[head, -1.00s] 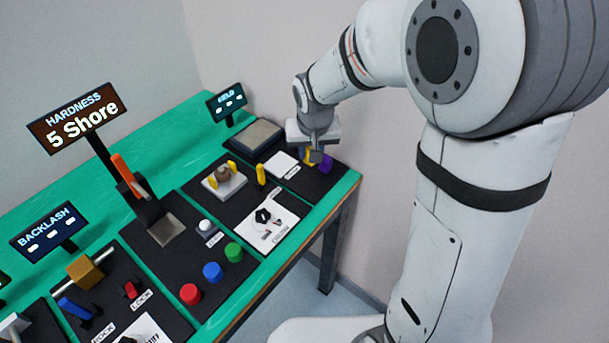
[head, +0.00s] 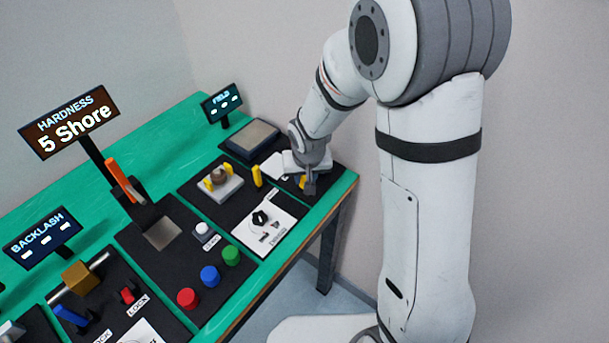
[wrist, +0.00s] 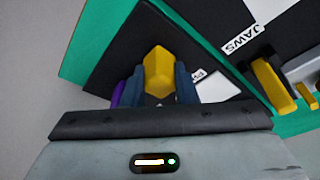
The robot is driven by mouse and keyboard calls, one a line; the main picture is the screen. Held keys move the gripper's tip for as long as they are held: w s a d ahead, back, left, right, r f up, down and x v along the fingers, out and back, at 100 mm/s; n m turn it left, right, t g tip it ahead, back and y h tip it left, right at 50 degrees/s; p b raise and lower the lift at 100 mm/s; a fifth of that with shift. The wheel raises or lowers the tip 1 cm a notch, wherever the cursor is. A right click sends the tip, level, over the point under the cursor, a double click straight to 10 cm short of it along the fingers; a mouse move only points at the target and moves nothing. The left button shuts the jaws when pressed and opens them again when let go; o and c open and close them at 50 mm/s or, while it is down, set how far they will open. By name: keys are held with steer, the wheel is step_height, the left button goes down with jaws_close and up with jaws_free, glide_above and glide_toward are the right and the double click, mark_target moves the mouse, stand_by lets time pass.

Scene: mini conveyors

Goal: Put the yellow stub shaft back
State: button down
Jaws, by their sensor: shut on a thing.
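My gripper (head: 308,188) is low over the black panel at the right end of the green bench. In the wrist view its dark blue fingers (wrist: 159,88) are shut on a yellow block-like piece (wrist: 158,70), which I take as the yellow stub shaft. A bit of its yellow also shows beside the fingers in the head view (head: 302,181). Whether its lower end touches the panel cannot be told. A purple piece (wrist: 117,96) shows just left of the fingers in the wrist view; the gripper hides it in the head view.
A white pad (head: 272,167) lies left of my gripper, with a grey tray (head: 251,139) behind. Further left stand an upright yellow piece (head: 257,176) and a grey fixture with yellow jaws (head: 219,185). The bench's right edge is close to my gripper.

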steer(key=shift+f, duration=0.15)
steer(key=c, duration=1.1)
jaws_free()
steer(key=shift+c, duration=0.2)
steer(key=v, duration=1.2)
steer(key=s+d+r, duration=0.3)
steer(key=s+d, duration=0.4)
steer(key=s, duration=0.1)
steer(key=s+d+r+m, duration=0.1)
steer(key=s+d+r, duration=0.2)
steer(key=s+d, duration=0.3)
steer(key=shift+s+d+r+g, duration=0.2)
steer(key=shift+s+d+g, duration=0.15)
steer(key=shift+s, duration=0.65)
